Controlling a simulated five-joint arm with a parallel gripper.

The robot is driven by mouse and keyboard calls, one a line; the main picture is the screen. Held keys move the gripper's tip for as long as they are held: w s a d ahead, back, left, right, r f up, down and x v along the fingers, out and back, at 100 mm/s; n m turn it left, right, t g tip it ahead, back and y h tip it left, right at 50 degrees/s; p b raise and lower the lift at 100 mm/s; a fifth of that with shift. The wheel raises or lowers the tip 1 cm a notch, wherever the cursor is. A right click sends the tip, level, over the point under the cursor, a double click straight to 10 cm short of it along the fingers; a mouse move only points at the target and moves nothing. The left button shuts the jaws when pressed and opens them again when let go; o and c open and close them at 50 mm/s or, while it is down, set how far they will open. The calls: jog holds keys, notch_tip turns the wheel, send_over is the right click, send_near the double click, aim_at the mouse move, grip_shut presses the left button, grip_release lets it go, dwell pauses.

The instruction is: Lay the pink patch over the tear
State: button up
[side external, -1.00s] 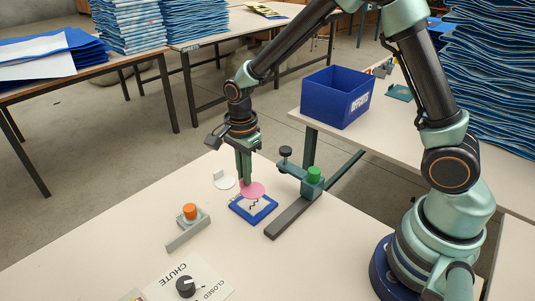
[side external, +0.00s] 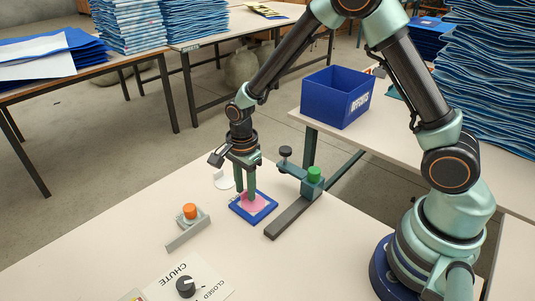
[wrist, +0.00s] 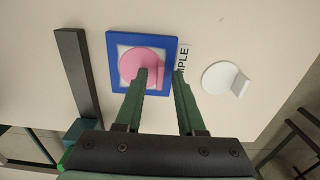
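The pink patch (wrist: 142,66), a round disc with an upright tab, lies on the white sheet inside the blue frame (wrist: 113,48); both also show in the side view, the patch (side external: 254,203) and the frame (side external: 267,212). The black tear is not visible now; the patch covers the middle of the sheet. My gripper (wrist: 161,73) is open, its green fingers apart on either side of the patch's tab. In the side view my gripper (side external: 246,195) is low over the frame, pointing down.
A white disc with a tab (wrist: 220,78) lies beside the frame, near a partly hidden label. A clamp with a green knob (side external: 314,174) and dark bar (side external: 291,217) stands close on the right. An orange button (side external: 190,211) and a chute dial (side external: 186,287) are in front.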

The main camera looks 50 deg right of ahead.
aim_at(246, 190)
jog(key=shift+r, duration=0.15)
notch_tip(246, 190, up, 12)
jog(key=s+d+r+n+t, duration=0.5)
jog(key=s+r+n, duration=0.5)
jog(key=n, duration=0.8)
jog(key=shift+s+d+r+t, duration=0.25)
jog(key=shift+s+d+t, duration=0.05)
jog(key=shift+s+d, duration=0.75)
